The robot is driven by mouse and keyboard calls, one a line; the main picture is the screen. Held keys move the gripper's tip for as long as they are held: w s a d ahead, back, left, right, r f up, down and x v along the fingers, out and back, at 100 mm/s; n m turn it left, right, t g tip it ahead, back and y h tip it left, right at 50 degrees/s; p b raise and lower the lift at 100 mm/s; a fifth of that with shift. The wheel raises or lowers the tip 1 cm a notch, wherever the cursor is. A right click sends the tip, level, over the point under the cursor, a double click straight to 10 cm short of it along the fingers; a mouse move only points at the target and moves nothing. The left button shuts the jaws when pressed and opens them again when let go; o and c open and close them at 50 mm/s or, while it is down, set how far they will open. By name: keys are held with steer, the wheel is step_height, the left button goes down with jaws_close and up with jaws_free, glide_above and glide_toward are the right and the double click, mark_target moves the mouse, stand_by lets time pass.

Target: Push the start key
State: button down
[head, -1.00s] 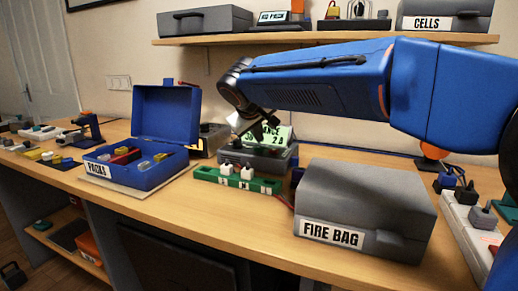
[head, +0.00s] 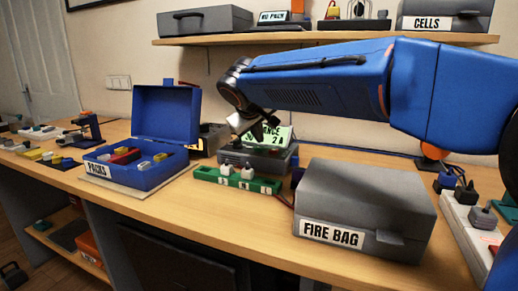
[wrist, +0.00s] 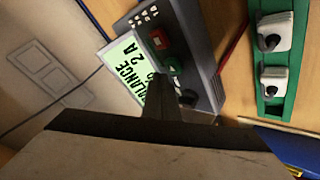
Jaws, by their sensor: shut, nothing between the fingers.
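The grey charger unit (head: 262,161) stands on the bench with a lit green screen (head: 282,137) whose text includes "BALANCE" and "2 A". In the wrist view its face (wrist: 187,25) carries a red key (wrist: 160,38) and a green key (wrist: 174,66), plus small dark knobs. My gripper (head: 258,130) is shut and empty, pointing down just over the charger. In the wrist view the closed fingertips (wrist: 180,92) lie right beside the green key and partly cover that area. I cannot tell whether they touch it. No key label is readable.
A green board with white plugs (head: 237,180) lies in front of the charger. A grey FIRE BAG box (head: 366,205) stands to the right, an open blue PACKS case (head: 140,170) to the left. Bare bench lies along the front edge.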

steer(key=shift+f, duration=0.15)
steer(key=shift+f, duration=0.3)
steer(key=shift+f, duration=0.5)
stand_by(0.9)
steer(key=shift+r, duration=0.95)
steer(key=shift+r, duration=0.1)
steer(key=shift+r, duration=2.4)
